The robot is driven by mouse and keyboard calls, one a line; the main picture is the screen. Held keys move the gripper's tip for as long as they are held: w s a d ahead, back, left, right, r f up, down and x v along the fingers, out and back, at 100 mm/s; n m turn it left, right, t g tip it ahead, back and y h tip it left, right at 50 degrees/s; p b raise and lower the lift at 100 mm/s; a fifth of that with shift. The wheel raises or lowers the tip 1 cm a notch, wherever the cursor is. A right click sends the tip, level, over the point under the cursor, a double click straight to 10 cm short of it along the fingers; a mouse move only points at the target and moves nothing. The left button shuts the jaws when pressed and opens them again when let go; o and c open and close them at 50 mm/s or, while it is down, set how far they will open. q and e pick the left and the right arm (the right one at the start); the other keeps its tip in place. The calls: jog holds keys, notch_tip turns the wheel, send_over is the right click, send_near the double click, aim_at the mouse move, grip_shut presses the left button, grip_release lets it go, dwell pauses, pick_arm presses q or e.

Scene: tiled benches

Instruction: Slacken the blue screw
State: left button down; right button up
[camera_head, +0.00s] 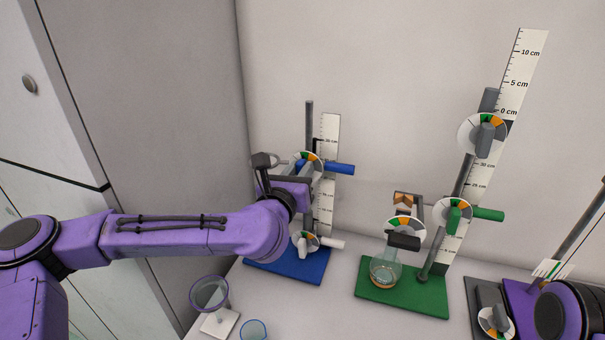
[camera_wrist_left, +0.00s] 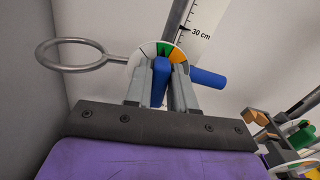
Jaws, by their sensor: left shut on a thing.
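The blue screw (camera_wrist_left: 160,82) is a blue thumb-grip in front of a round dial with green and orange sectors (camera_wrist_left: 172,50). In the left wrist view my left gripper (camera_wrist_left: 161,85) is shut on it, one grey finger on each side. In the head view my left gripper (camera_head: 299,180) reaches the dial on the blue-based stand from the left. My arm and gripper hide part of the clamp there. A blue rod (camera_head: 340,169) sticks out to the right of the dial. My right gripper is not visible; only part of my right arm shows at the lower right.
The blue base (camera_head: 292,266) carries a post, a ruler and a lower white screw. A metal ring (camera_wrist_left: 72,52) juts left of the dial. To the right, a green base (camera_head: 405,296) holds a flask (camera_head: 385,268) and clamps. A funnel (camera_head: 210,293) stands front left.

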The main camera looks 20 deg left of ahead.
pick_arm(q)
jog(key=n+b, duration=0.3)
jog(key=shift+a+f+b, duration=0.15)
jog(key=shift+b, duration=0.25)
jog(key=shift+n, duration=0.3)
jog(key=shift+b, duration=0.3)
jog(key=n+b, duration=0.4)
jog(key=shift+a+b, duration=0.2)
jog(key=shift+b, duration=0.1)
